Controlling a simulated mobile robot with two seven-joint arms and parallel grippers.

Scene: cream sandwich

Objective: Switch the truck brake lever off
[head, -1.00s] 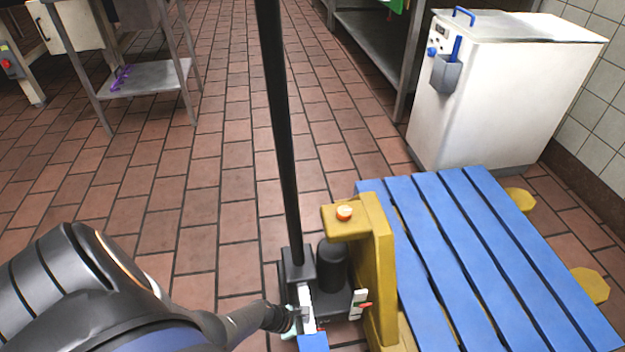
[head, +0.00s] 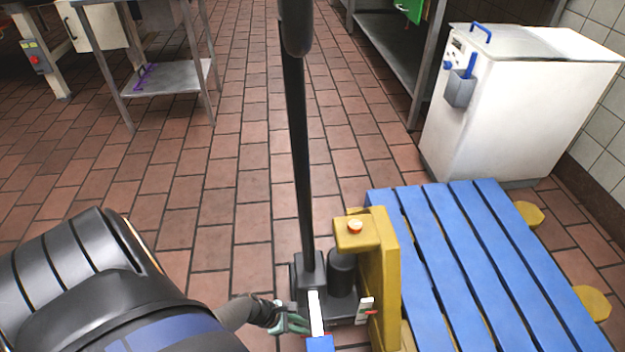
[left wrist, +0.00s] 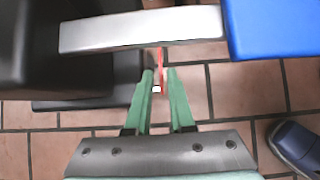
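The truck is a yellow pallet jack (head: 388,255) with a black base and upright handle (head: 302,170). A silver lever with a blue end (head: 317,312), which looks like the brake lever, sticks out low at the foot of the handle. It crosses the top of the left wrist view (left wrist: 140,28). My left gripper (head: 298,322) is low, just left of this lever. Its green fingers (left wrist: 159,74) are apart, tips below the bar in the wrist picture. A thin red piece with a white tip shows between them; I cannot tell contact. My right gripper is out of view.
A blue slatted pallet (head: 480,255) lies right of the truck's yellow frame. A white chest machine (head: 515,110) stands behind it. A steel table (head: 170,78) is at the back left. Tiled floor (head: 240,140) left of the handle is clear.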

